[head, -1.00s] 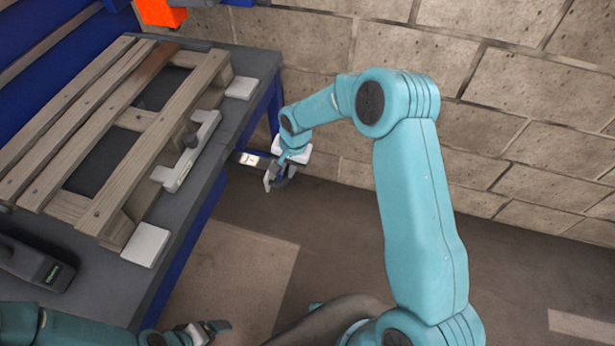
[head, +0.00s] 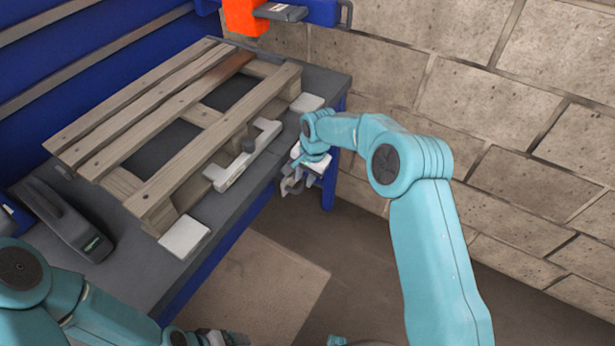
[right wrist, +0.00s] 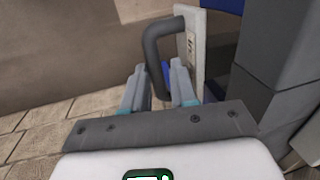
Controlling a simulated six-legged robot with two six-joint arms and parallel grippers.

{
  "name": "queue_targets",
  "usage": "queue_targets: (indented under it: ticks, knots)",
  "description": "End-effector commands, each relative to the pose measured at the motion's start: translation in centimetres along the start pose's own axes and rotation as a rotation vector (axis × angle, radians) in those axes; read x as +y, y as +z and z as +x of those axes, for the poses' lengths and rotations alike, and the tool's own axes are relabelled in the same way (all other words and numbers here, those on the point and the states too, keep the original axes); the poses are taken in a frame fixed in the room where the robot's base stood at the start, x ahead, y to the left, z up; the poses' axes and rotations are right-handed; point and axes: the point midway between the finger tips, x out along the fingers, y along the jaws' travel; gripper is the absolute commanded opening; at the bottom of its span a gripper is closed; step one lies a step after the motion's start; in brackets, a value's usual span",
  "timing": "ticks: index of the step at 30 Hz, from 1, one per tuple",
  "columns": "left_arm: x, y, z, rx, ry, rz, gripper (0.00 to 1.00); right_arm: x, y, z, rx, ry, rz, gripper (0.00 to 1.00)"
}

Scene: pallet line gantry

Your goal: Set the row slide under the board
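A wooden pallet with several long boards (head: 205,145) lies on the grey bench. A pale plate with a dark bent handle (right wrist: 152,52) shows in the right wrist view; I cannot tell whether it is the row slide. My right gripper (right wrist: 158,92) has its fingers apart, with the handle's lower part between them. In the head view my right gripper (head: 291,184) is at the bench's front edge, hiding most of what is behind it. A pale bar with a dark knob (head: 232,174) lies along the pallet's near side. My left gripper (head: 208,338) is low at the bottom edge, dark and partly cut off.
A dark hand tool (head: 70,220) lies on the bench at left. An orange and blue unit (head: 246,15) is at the back. A block wall (head: 480,100) stands behind my right arm. Floor in front is clear.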

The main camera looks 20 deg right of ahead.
Motion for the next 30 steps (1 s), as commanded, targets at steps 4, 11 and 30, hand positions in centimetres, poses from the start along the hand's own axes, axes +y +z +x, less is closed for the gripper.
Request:
queue_targets:
  ticks: [4, 11, 30]
  knots:
    - [0.0, 0.0, 0.0, 0.000, 0.000, 0.000, 0.89, -0.1, 0.0, -0.1, 0.002, -0.001, -0.001, 0.42]
    - [0.0, 0.0, 0.0, 0.000, 0.000, 0.000, 0.89, 0.0, 0.1, 0.0, -0.001, 0.003, -0.002, 0.42]
    - [0.0, 0.0, 0.0, 0.000, 0.000, 0.000, 0.89, 0.0, 0.0, -3.1, 0.001, 0.001, -0.003, 0.42]
